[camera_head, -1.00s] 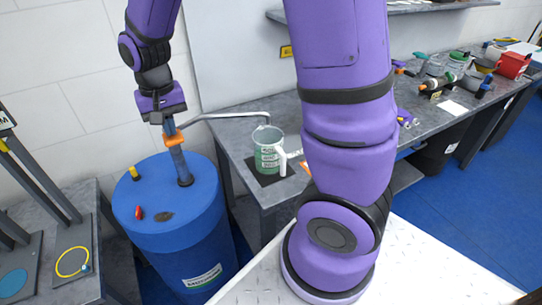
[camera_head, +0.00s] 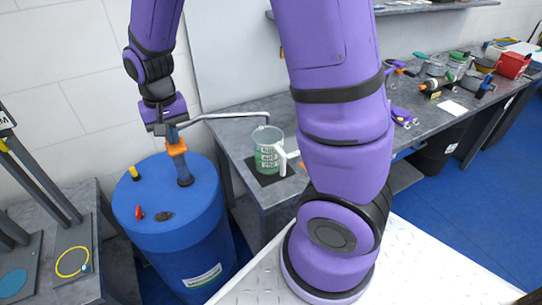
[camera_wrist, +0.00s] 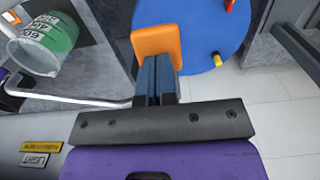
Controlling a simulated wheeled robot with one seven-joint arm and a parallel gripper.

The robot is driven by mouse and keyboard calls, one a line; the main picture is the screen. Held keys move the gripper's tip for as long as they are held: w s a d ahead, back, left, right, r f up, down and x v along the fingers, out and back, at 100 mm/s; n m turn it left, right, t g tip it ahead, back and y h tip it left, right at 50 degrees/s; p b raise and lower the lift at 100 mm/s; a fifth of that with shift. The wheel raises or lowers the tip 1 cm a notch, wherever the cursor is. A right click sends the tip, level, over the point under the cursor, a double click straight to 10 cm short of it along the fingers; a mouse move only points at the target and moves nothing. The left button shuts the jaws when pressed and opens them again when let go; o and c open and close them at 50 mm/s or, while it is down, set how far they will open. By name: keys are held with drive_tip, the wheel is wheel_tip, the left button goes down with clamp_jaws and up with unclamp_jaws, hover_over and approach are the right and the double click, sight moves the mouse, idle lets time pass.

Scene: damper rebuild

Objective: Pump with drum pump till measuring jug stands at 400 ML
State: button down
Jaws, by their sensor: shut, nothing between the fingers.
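The drum pump stands on the blue drum (camera_head: 165,235), with an orange handle (camera_head: 176,149) on its upright tube (camera_head: 183,172) and a bent grey spout (camera_head: 228,115). My gripper (camera_head: 171,133) is shut and empty, its fingers pointing down onto the handle's top. The wrist view also shows the shut fingers (camera_wrist: 155,82) at the orange handle (camera_wrist: 157,44); firm contact cannot be told. The measuring jug (camera_head: 268,158) stands under the spout end and holds green liquid. It also shows in the wrist view (camera_wrist: 35,57); the exact level against its marks cannot be read.
A grey workbench (camera_head: 235,148) carries the jug and, further right, pots, tools and a red box (camera_head: 513,65). A grey stand with a yellow ring (camera_head: 73,262) is left of the drum. The drum top has a yellow cap (camera_head: 134,172) and a red piece (camera_head: 139,212).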

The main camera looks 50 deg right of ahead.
sight(176, 148)
drive_tip(key=shift+f, duration=2.1)
drive_tip(key=shift+r, duration=3.4)
drive_tip(key=shift+f, duration=0.1)
drive_tip(key=shift+f, duration=3.15)
drive_tip(key=shift+r, duration=3.25)
